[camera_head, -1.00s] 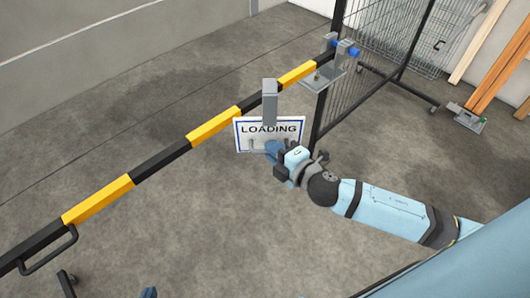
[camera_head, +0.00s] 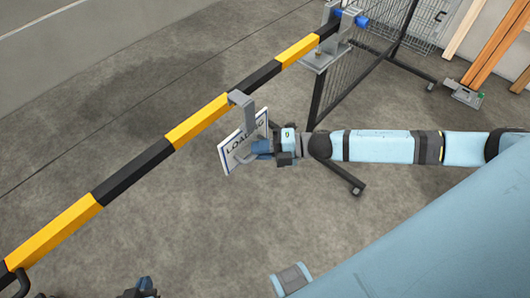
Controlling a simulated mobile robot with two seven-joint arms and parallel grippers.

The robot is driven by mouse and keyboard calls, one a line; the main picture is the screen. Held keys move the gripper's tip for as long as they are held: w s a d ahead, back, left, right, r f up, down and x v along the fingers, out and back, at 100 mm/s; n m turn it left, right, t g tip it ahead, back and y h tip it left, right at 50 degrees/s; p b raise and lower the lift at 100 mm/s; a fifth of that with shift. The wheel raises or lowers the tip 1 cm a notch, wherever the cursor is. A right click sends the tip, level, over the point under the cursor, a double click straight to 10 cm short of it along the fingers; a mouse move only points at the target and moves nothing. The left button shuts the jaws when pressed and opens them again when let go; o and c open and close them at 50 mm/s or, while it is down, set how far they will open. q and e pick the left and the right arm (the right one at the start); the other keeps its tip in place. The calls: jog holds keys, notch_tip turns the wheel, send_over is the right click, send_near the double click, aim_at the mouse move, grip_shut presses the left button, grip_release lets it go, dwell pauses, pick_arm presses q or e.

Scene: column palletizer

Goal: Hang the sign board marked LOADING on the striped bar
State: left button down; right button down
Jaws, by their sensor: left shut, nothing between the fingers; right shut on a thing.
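The white sign board (camera_head: 232,158) with a blue border and the partly covered word LOADING is below the striped bar (camera_head: 170,143), turned at an angle. Its grey hook (camera_head: 247,112) rises from it, and the hook's bent top overlaps the near edge of the bar at a yellow section. I cannot tell whether the hook rests on the bar. My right gripper (camera_head: 262,149) is shut on the sign board's right side and covers part of it. My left gripper (camera_head: 146,286) is shut and empty at the bottom edge, mostly cut off, well away from the sign.
The bar's far end sits in a grey bracket (camera_head: 320,56) with blue parts by a black-framed mesh fence (camera_head: 350,80). A black handle (camera_head: 15,280) is at the bar's near end. Wooden planks (camera_head: 492,55) lean at the upper right. The floor beyond the bar is clear.

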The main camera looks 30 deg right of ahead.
jog(key=shift+w+a+b, duration=0.15)
jog(key=shift+w+a, duration=0.2)
jog(key=shift+w, duration=0.65)
jog(key=shift+w+a+b, duration=0.2)
jog(key=shift+w+a, duration=0.15)
jog(key=shift+w, duration=0.6)
jog(key=shift+w+a+b, duration=0.15)
jog(key=shift+w+a, duration=0.2)
jog(key=shift+w, duration=0.65)
notch_tip(320, 180, down, 3)
jog(key=shift+r+b, duration=0.2)
jog(key=shift+b, duration=0.65)
pick_arm(q)
jog(key=shift+w+f, duration=0.4)
jog(key=shift+f, duration=0.35)
jog(key=shift+r, duration=0.15)
pick_arm(e)
jog(key=shift+f, duration=0.1)
pick_arm(q)
jog(key=shift+f, duration=0.25)
pick_arm(e)
jog(key=c, duration=1.1)
grip_release()
pick_arm(q)
jog(key=shift+d, duration=0.1)
